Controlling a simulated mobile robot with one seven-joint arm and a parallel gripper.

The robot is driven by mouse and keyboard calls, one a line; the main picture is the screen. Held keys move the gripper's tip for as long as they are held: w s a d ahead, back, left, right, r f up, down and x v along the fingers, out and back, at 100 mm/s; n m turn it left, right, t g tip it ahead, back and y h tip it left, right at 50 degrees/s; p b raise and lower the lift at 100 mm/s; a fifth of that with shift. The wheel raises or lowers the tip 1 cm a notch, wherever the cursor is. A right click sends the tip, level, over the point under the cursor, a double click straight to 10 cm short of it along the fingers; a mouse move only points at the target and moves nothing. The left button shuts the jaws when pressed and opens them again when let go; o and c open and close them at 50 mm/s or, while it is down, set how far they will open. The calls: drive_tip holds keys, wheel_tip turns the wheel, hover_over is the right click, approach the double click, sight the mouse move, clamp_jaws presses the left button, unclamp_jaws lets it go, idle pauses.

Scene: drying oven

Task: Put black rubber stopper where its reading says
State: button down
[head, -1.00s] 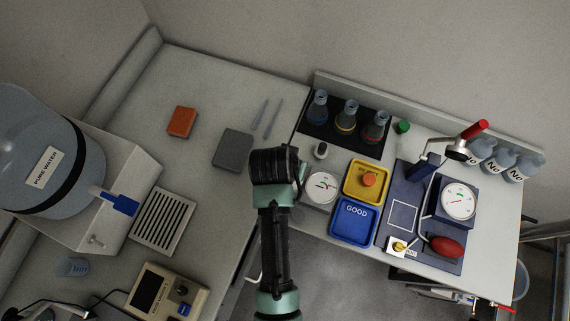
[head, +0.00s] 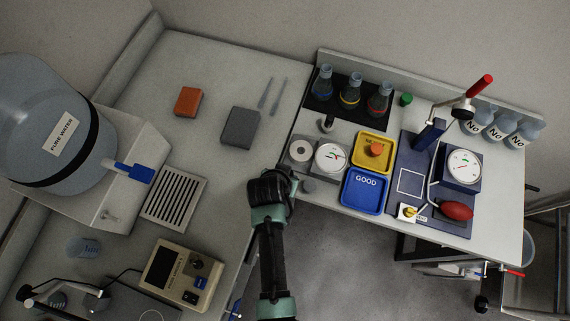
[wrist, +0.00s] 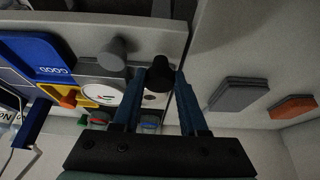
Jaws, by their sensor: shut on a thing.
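My gripper (wrist: 160,78) is shut on the black rubber stopper (wrist: 157,77), held between its blue fingertips in the wrist view. In the head view my arm hides the stopper, left of the right bench's near edge. The white dial gauge (head: 330,157) lies right of my gripper, with a flat pale disc (head: 301,151) beside it. The blue tray marked GOOD (head: 347,204) looks empty. The yellow tray (head: 388,144) holds an orange stopper (head: 375,149); its label is partly covered. The dial's reading is too small to tell.
A grey stopper (wrist: 113,53) stands near the bench edge, close to my gripper. Behind are coloured flasks (head: 350,93) on a black mat. A pump stand with a second gauge (head: 463,166) is at right. Grey (head: 240,127) and orange (head: 188,101) blocks lie left.

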drive_tip(key=shift+w+f, duration=0.1)
drive_tip(key=shift+f, duration=1.25)
drive_tip(key=shift+f, duration=0.1)
drive_tip(key=shift+c, duration=2.2)
unclamp_jaws()
